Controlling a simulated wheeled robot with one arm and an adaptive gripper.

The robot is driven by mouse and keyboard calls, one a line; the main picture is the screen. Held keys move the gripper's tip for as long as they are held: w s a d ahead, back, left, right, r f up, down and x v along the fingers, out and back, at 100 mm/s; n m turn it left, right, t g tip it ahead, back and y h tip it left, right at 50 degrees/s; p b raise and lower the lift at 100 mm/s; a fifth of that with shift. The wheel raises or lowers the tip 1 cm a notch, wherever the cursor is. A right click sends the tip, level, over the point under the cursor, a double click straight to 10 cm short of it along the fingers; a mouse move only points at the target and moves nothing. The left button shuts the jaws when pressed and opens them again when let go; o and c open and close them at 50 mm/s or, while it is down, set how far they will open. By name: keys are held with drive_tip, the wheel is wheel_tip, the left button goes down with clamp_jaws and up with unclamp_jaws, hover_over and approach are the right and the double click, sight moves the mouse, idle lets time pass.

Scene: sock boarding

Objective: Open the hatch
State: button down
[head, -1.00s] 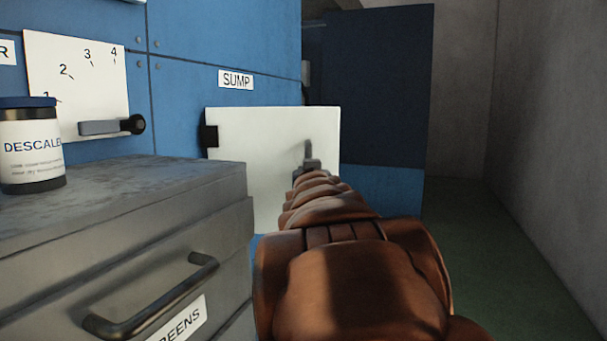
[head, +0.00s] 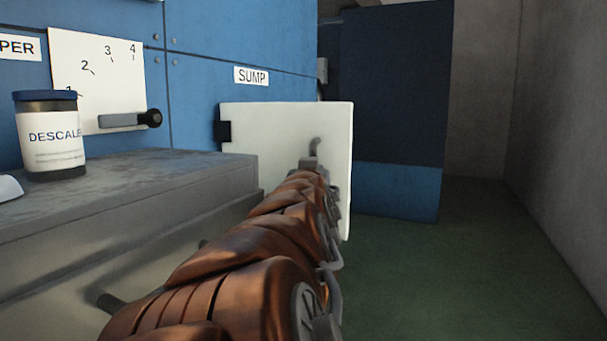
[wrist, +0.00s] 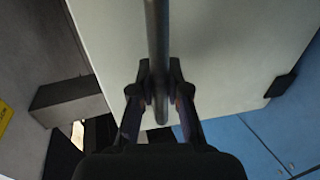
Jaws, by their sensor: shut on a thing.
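The hatch (head: 270,130) is a white panel below the SUMP label (head: 251,76), with a black hinge (head: 223,132) on its left side. It stands out from the blue wall at an angle, partly open, and its right edge face shows. In the wrist view the hatch (wrist: 225,50) fills the upper part. A grey bar handle (wrist: 157,35) stands on its face and also shows in the head view (head: 315,147). My gripper (wrist: 159,75) is shut on this handle, with one finger on each side. My arm hides the hatch's lower part.
A grey drawer cabinet (head: 120,190) stands close on the left, beside my arm, with a descaler jar (head: 52,140) on top. A dial plate with a lever (head: 130,118) is on the blue wall. Green floor (head: 440,270) is clear on the right.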

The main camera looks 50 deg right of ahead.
sight(315, 122)
drive_tip(key=shift+s+a, duration=0.15)
idle(0.3)
drive_tip(key=c, duration=1.3)
unclamp_jaws()
drive_tip(key=shift+s, duration=0.1)
drive_tip(key=shift+c, duration=0.2)
drive_tip(key=shift+o, duration=1)
drive_tip(key=shift+r, duration=5)
drive_tip(key=shift+a, duration=0.15)
